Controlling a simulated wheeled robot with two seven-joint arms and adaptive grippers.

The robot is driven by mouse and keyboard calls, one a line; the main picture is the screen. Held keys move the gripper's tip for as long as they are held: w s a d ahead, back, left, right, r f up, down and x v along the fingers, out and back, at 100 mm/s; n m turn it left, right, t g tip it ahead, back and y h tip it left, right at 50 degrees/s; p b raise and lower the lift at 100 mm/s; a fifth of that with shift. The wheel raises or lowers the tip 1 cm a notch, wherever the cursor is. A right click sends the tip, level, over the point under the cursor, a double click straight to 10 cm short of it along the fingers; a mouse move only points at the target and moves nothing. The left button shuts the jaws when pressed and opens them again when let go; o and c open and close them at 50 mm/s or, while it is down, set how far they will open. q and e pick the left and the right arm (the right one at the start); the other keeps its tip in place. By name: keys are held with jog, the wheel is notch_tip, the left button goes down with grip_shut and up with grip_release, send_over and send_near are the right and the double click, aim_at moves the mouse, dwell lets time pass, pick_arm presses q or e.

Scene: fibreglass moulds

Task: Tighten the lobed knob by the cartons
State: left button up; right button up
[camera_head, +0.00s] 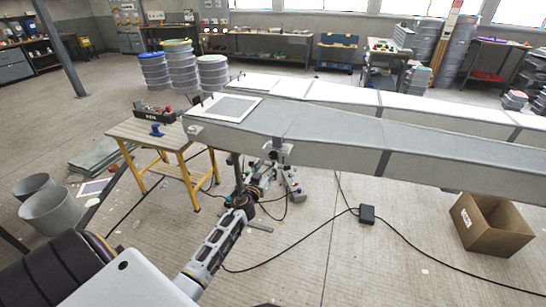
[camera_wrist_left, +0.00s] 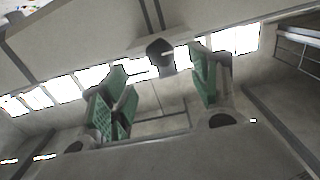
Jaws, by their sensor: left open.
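In the left wrist view a dark knob (camera_wrist_left: 160,54) sits at the edge of a pale grey surface, upper middle. Its lobes are too blurred to make out. My left gripper (camera_wrist_left: 160,72) is open, with green-padded fingers spread to either side of the knob and nothing held between them. I cannot tell whether a finger touches it. In the head view my left gripper (camera_head: 257,176) is under the near long mould (camera_head: 330,135), partly lost among stand parts; the knob is not clear there. An open cardboard carton (camera_head: 490,224) stands at right. My right gripper is out of view.
A yellow-legged workbench (camera_head: 150,133) stands left of the gripper. A black box (camera_head: 367,214) and its cables lie on the floor. Two grey bins (camera_head: 50,212) stand at the left. The floor between the black box and the carton is mostly clear.

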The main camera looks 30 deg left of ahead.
aim_at(273, 156)
pick_arm(q)
jog(key=shift+b+x, duration=0.3)
jog(key=shift+x, duration=3.9)
jog(key=shift+w, duration=0.4)
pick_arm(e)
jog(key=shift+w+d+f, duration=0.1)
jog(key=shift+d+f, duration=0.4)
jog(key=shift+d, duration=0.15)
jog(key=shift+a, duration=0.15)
pick_arm(q)
jog(key=shift+c, duration=0.4)
jog(key=c, duration=0.9)
jog(key=shift+c, duration=0.2)
